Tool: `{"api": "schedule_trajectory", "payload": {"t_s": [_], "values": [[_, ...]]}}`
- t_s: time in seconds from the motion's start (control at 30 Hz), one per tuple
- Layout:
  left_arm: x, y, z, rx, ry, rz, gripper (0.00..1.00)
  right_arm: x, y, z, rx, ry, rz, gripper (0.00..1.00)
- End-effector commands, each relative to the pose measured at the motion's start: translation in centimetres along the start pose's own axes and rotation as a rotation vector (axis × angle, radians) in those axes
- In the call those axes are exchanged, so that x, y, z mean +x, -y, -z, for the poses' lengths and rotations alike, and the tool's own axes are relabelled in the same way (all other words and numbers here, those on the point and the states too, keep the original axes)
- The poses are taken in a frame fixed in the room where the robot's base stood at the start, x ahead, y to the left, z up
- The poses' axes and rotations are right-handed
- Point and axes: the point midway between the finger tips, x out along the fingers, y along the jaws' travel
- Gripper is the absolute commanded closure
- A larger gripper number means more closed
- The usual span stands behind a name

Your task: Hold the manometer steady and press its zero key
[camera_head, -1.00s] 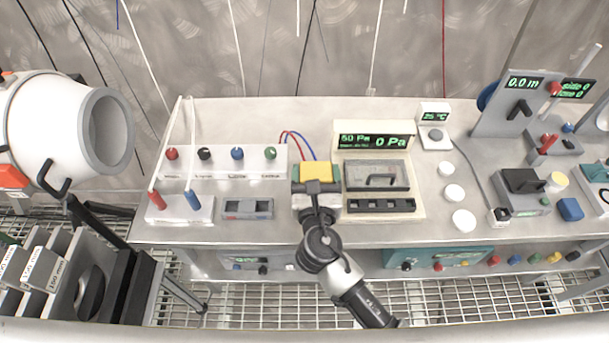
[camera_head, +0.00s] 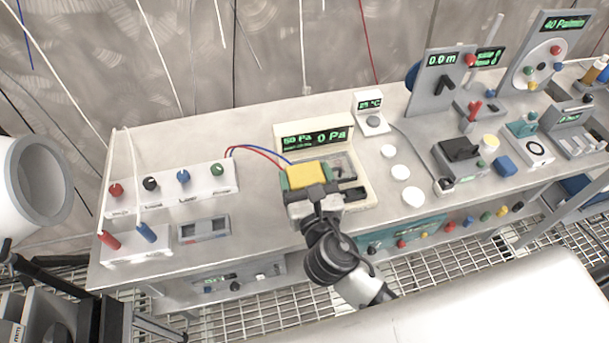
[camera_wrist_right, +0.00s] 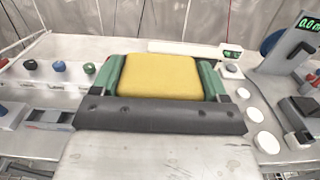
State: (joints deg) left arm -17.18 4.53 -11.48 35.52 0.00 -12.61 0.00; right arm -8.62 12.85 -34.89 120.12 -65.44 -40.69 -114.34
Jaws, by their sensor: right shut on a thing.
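A yellow block (camera_head: 306,173), which I take to be the manometer, is held above the steel bench with red and blue leads behind it. It also shows in the right wrist view (camera_wrist_right: 160,75). My right gripper (camera_head: 311,181) is shut on it, with green fingers on both sides; it also shows in the wrist view (camera_wrist_right: 161,84). The manometer's face and any zero key cannot be made out. A cream console (camera_head: 359,197) stands behind and to the right, its display (camera_head: 314,138) reading 50 Pa and 0 Pa. Part of the console is hidden by the block and gripper. My left gripper is not in view.
White discs (camera_head: 401,172), a small temperature display (camera_head: 370,104) and a black-topped device (camera_head: 459,155) stand right. A white cylinder (camera_head: 36,180) is at far left. The bench front edge is close.

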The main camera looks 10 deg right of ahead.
Motion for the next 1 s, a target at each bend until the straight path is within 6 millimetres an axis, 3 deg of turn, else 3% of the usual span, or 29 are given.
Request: {"api": "schedule_trajectory", "payload": {"t_s": [1.0], "values": [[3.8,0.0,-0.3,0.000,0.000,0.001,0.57,3.2,-5.3,5.2,0.002,0.002,0.000,0.54]]}}
